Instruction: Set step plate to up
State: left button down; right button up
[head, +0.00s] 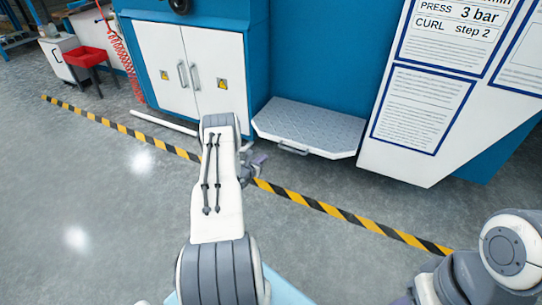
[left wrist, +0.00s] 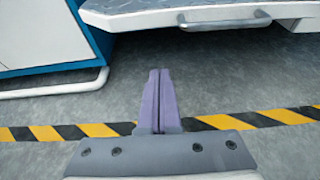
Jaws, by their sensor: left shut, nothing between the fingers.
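The step plate (head: 308,124) is a grey, treaded plate folded out flat from the foot of the blue machine, low above the floor. A small handle (head: 292,149) sits on its front edge; in the left wrist view the handle (left wrist: 225,22) crosses the top right. My left gripper (head: 257,162) is shut and empty, in front of the plate and apart from it. In the left wrist view its purple fingers (left wrist: 158,98) point toward the plate's front edge, below and left of the handle. My right arm shows at the lower right, but its gripper is out of view.
A white tube rail (head: 163,122) runs low before the white cabinet doors (head: 188,70). A yellow-black floor stripe (head: 330,209) crosses in front of the machine. A white panel with printed sheets (head: 421,105) stands right of the plate. The grey floor in front is clear.

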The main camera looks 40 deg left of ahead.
pick_arm(q)
jog(key=f+b+x, duration=0.1)
jog(key=b+x, duration=0.6)
jog(key=x, duration=0.3)
notch_tip(320, 180, up, 5)
jog(key=shift+s+a+f+b, duration=0.1)
jog(key=shift+s+a+b, duration=0.05)
jog(key=shift+b, duration=0.5)
